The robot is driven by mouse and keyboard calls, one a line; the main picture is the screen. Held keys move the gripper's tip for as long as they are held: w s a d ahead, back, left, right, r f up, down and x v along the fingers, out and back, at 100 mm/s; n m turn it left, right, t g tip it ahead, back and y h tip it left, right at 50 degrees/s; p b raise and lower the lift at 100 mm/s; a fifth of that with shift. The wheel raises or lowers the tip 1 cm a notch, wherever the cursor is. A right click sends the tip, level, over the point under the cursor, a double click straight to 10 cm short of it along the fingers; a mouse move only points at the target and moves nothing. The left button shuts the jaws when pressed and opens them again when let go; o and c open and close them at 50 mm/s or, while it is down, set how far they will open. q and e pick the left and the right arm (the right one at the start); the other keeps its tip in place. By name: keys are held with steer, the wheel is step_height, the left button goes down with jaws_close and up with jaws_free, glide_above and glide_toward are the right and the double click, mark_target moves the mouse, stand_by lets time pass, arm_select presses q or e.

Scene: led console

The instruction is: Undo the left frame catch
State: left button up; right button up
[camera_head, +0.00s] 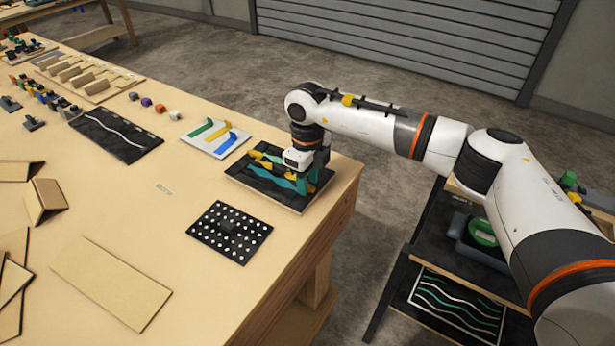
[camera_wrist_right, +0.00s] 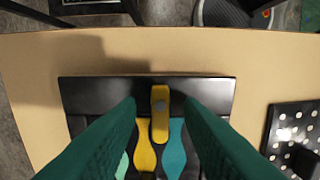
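A black framed board (camera_head: 292,202) with wavy teal and yellow strips lies near the table's right edge in the head view; it also shows in the right wrist view (camera_wrist_right: 90,92). A yellow catch (camera_wrist_right: 160,114) with a round grey pivot lies across the board's upper rim there, its lower end beside the yellow and teal strips. My right gripper (camera_head: 304,182) is over the board, pointing down. In the wrist view its green fingers (camera_wrist_right: 161,112) are open, one on each side of the catch, with gaps. Another yellow piece (camera_head: 256,155) shows at the board's far left. My left gripper is out of view.
A black dotted board (camera_head: 230,230) lies close to the framed board. A white board (camera_head: 218,139) with green, yellow and blue pieces and a black panel (camera_head: 118,134) lie farther left. A dark shelf cart (camera_head: 455,262) stands beyond the table edge.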

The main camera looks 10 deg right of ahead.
jaws_close()
steer(key=m+b, duration=0.2)
steer(key=shift+d+f+m, duration=0.1)
steer(key=shift+f+m, duration=0.05)
steer(key=shift+m, duration=0.25)
steer(key=m+b, duration=0.1)
steer(key=m, duration=0.2)
steer(key=shift+w+m+b, duration=0.1)
steer(key=shift+m+b, duration=0.3)
steer(key=m+b, duration=0.2)
steer(key=m, duration=0.3)
steer(key=shift+d, duration=0.2)
steer(key=m+b, duration=0.1)
steer(key=m, duration=0.2)
steer(key=shift+m, duration=0.3)
steer(key=shift+d+r+m+b, duration=0.1)
steer(key=shift+m+b, duration=0.05)
steer(key=shift+m, duration=0.5)
steer(key=shift+r+m+b, duration=0.1)
steer(key=shift+m+b, duration=0.05)
steer(key=shift+m, duration=0.5)
